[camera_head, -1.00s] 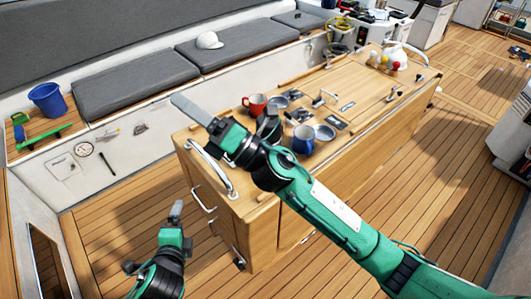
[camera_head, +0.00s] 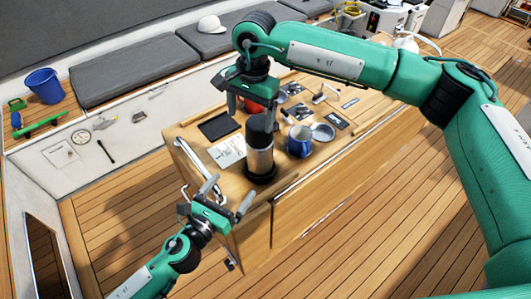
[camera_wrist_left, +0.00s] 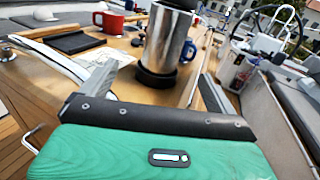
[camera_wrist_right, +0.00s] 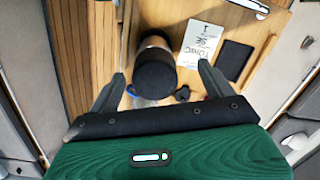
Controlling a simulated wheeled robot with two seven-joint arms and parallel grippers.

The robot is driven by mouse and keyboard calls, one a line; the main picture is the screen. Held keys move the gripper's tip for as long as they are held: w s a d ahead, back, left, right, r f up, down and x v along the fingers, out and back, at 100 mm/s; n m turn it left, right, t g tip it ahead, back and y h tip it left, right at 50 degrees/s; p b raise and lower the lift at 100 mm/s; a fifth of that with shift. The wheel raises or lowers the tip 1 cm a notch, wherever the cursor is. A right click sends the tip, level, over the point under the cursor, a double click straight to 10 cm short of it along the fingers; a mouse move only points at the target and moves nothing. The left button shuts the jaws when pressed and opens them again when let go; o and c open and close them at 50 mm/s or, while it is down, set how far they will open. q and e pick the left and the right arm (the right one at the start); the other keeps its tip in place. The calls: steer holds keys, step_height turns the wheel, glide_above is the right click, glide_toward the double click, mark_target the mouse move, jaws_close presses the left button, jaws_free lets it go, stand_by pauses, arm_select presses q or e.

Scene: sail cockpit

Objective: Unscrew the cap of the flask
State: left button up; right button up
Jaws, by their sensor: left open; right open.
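The flask (camera_head: 260,160) is a steel cylinder with a black cap (camera_head: 259,131) and black base, upright near the table's front corner. In the left wrist view the flask (camera_wrist_left: 167,42) stands beyond and between the open fingers, its top cut off. My left gripper (camera_head: 230,194) is open, low in front of the table corner, apart from the flask. My right gripper (camera_head: 252,103) is open and points down just above the cap. In the right wrist view the cap (camera_wrist_right: 156,75) shows from above, between and beyond the fingertips. Neither gripper holds anything.
A blue mug (camera_head: 300,141) and a metal bowl (camera_head: 323,132) stand close right of the flask. A red mug (camera_head: 253,106) is behind, partly hidden by my right gripper. A printed card (camera_head: 228,151) and dark tablet (camera_head: 219,127) lie to the left. A handrail edges the table's near end.

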mark_target(260, 155)
arm_select(q)
steer(key=shift+d+f+m+h, duration=0.1)
steer(key=shift+d+m+h, duration=0.2)
steer(key=shift+m, duration=0.2)
arm_select(e)
steer(key=shift+w+d+r+h, duration=0.25)
steer(key=shift+w+d, duration=0.1)
steer(key=shift+d, duration=0.15)
steer(key=shift+w+d+r+h, duration=0.25)
steer(key=shift+w+d, duration=0.1)
steer(key=shift+d, duration=0.1)
arm_select(q)
steer(key=shift+w+d, duration=0.1)
steer(key=shift+w, duration=0.15)
steer(key=x, duration=1.3)
steer(key=shift+d+f, duration=0.1)
